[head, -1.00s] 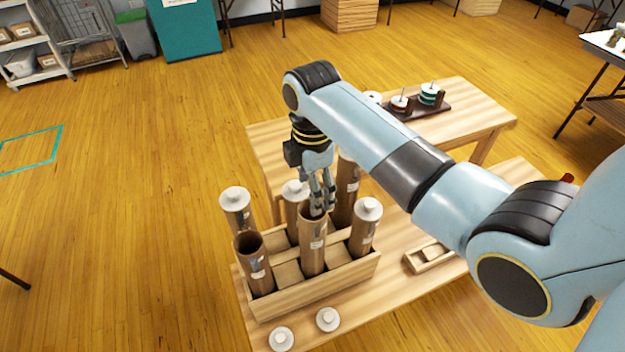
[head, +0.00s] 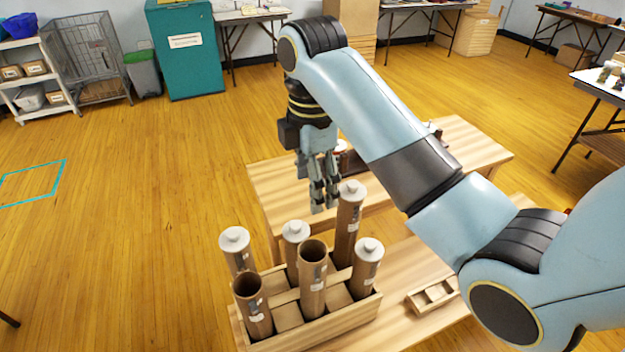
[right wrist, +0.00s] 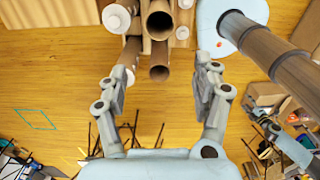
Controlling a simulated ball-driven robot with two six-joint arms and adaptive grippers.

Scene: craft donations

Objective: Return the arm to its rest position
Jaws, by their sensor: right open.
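My right gripper (head: 322,196) hangs pointing down above the far side of the wooden crate of tubes, open and empty. In the right wrist view its two fingers (right wrist: 160,92) stand wide apart with nothing between them, only floor and tube ends beyond. My right arm (head: 375,115) reaches across from the right in the head view. The wooden crate (head: 320,330) holds several upright brown cardboard tubes, some with white caps. Two of them, a middle tube (head: 312,280) and a front left tube (head: 253,305), are open at the top. My left gripper is not in view.
The crate stands on a wooden table (head: 410,270); a small divided wooden tray (head: 433,297) lies right of it. A second wooden table (head: 470,150) stands behind, partly hidden by my arm. Open floor (head: 150,180) lies to the left.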

